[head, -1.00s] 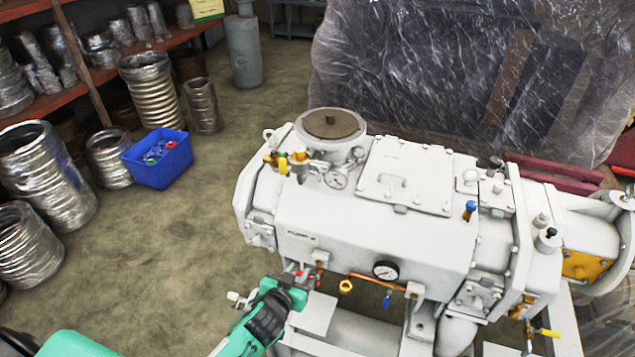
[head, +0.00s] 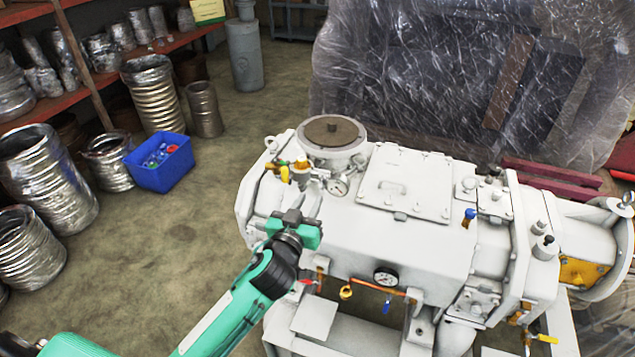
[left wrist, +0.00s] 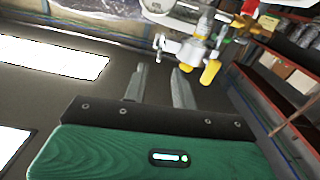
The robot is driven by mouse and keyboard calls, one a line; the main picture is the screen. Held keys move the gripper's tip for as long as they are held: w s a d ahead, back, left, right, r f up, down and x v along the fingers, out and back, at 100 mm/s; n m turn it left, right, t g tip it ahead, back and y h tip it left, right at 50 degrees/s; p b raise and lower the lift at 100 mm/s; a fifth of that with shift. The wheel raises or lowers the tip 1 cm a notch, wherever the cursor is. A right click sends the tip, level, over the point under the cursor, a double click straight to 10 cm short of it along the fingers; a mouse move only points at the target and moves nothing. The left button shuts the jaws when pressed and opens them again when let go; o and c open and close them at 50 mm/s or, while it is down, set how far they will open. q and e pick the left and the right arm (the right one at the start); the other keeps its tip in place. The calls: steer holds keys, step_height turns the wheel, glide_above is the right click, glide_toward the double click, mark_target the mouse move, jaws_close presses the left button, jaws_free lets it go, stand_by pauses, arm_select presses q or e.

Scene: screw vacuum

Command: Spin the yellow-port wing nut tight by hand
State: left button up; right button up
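The yellow port fittings (head: 302,164) stand on the near left top of the white vacuum pump (head: 370,240), beside a round flange. A yellow handle (head: 284,173) hangs there too. In the left wrist view a yellow handle (left wrist: 210,72) and brass fittings (left wrist: 203,25) lie just beyond the fingers. A small silver part (left wrist: 160,42) sticks out left of them; I cannot tell whether it is the wing nut. My left gripper (head: 300,207) is below the fittings in the head view, fingers apart, empty, also seen in the left wrist view (left wrist: 160,78). My right gripper is not in view.
A blue-handled valve (head: 468,217) stands farther right on the pump. A blue bin (head: 160,175) and foil-wrapped cylinders (head: 150,95) stand on the floor at left. Open floor lies between them and the pump.

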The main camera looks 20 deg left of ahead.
mark_target(320, 182)
arm_select(q)
steer(key=shift+w+d+p, duration=0.15)
steer(key=shift+w+p, duration=0.45)
steer(key=shift+w, duration=2.6)
jaws_close()
